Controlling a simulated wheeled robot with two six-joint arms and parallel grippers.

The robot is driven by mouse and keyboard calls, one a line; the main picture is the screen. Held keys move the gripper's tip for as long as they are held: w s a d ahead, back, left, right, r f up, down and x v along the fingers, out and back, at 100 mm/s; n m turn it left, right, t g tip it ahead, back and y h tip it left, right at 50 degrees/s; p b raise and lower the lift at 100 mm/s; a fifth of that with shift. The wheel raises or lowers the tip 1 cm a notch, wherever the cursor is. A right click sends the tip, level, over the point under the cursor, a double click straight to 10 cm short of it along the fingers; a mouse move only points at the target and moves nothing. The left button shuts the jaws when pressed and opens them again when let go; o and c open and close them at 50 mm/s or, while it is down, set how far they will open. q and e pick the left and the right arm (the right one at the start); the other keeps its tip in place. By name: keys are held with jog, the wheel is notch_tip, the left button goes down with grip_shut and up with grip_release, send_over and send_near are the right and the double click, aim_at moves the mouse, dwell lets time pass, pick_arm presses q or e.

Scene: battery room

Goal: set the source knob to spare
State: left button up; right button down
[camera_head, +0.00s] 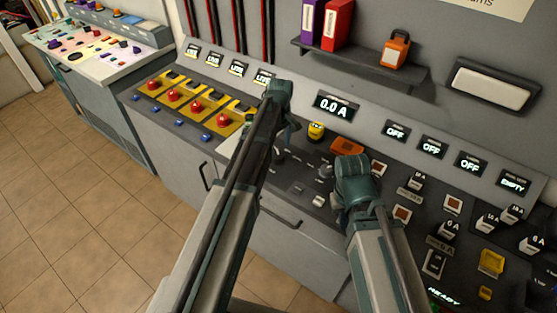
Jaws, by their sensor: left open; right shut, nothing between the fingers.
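The control panel (300,180) has several small dark and grey knobs and switches between my two arms. A grey knob (325,171) stands just left of my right wrist. I cannot read which knob is the source knob or where its pointer stands. My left gripper (290,122) is over the back of the panel, below the wall displays; it is open, and its fingers are mostly hidden by the wrist. My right gripper (338,203) is low over the middle of the panel; it is shut and empty, largely hidden by its wrist.
A yellow button (316,131) and an orange block (346,147) are near the grippers. Red buttons on yellow plates (196,105) line the left section. A shelf (360,66) with binders and an orange padlock juts out above.

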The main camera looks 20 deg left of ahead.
aim_at(279, 155)
pick_arm(q)
notch_tip(279, 155, down, 4)
jog(key=b, duration=0.3)
jog(key=c, duration=1.4)
jog(key=shift+o, duration=0.2)
